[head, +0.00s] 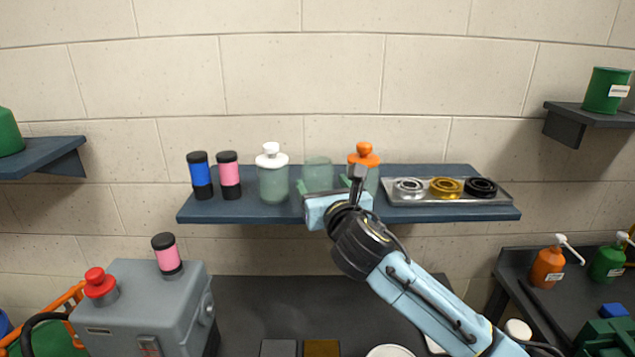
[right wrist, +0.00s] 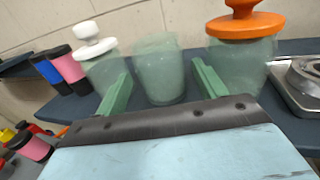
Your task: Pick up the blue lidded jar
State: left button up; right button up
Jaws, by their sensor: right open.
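No jar with a blue lid shows in either view. On the middle shelf stand three greenish glass jars: one with a white lid (head: 272,180), one with no lid (head: 317,173), and one with an orange lid (head: 364,154). My right gripper (head: 336,190) is open at the shelf's front. In the right wrist view its green fingers (right wrist: 160,88) point toward the lidless jar (right wrist: 158,72), one on each side of it. The white-lidded jar (right wrist: 97,58) is left of the fingers and the orange-lidded jar (right wrist: 240,45) right of them. My left gripper is not in view.
Blue-and-black (head: 200,174) and pink-and-black (head: 228,175) cylinders stand left on the shelf (head: 240,211). A metal tray (head: 410,198) with three rings lies right. Below left is a grey machine (head: 140,300) with a red knob. Pump bottles (head: 547,266) stand at right.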

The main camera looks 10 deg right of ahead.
jog(key=shift+w+a, duration=0.2)
jog(key=shift+w, duration=2.9)
jog(key=c, duration=0.9)
